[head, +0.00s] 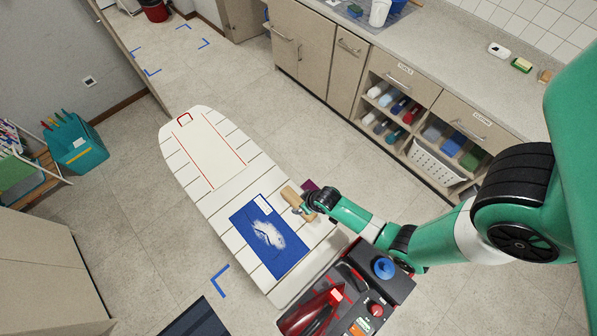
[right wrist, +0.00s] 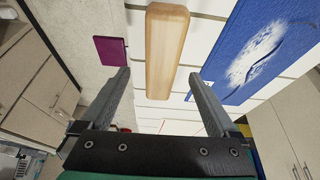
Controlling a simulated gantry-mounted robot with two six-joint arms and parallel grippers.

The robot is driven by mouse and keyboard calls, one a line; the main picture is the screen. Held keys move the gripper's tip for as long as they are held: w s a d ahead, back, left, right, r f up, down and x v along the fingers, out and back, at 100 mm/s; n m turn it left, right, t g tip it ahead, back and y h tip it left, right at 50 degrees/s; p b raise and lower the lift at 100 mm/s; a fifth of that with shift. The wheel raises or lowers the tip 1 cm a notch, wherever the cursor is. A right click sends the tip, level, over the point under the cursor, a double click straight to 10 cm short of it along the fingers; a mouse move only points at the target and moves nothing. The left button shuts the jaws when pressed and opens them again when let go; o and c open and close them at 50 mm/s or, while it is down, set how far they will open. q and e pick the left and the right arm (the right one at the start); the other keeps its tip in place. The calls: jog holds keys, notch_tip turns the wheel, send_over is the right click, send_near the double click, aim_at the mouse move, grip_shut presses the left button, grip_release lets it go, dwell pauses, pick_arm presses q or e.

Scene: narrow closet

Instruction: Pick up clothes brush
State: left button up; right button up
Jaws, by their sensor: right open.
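The clothes brush appears as a long, pale wooden block (head: 291,196) on the white ironing board (head: 208,150), beside a blue cloth. In the right wrist view, the brush (right wrist: 166,38) lies ahead of the fingers, with its near end reaching between the fingertips. My right gripper (head: 307,212) is at the near end of the brush, open and empty. Its two grey fingers (right wrist: 158,78) stand apart with a gap on each side of the brush. The brush's underside is hidden. My left gripper is not in view.
A blue cloth (head: 261,250) with a white patch lies left of the brush. A small purple item (right wrist: 111,49) is on the other side. A dark tray (head: 347,270) with red tools and a blue round item stands at the board's near end. Cabinets (head: 302,48) line the back.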

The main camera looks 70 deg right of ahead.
aim_at(299, 202)
jog(key=b+x, duration=0.1)
jog(key=x, duration=0.1)
jog(key=b+x, duration=0.2)
jog(key=shift+w+d, duration=0.1)
jog(key=shift+w, duration=0.2)
jog(key=shift+w+d+f+b, duration=0.1)
jog(key=shift+w+f+b, duration=0.05)
jog(key=shift+f+b, duration=0.2)
jog(key=shift+c, duration=0.2)
grip_shut()
jog(key=shift+r, duration=0.1)
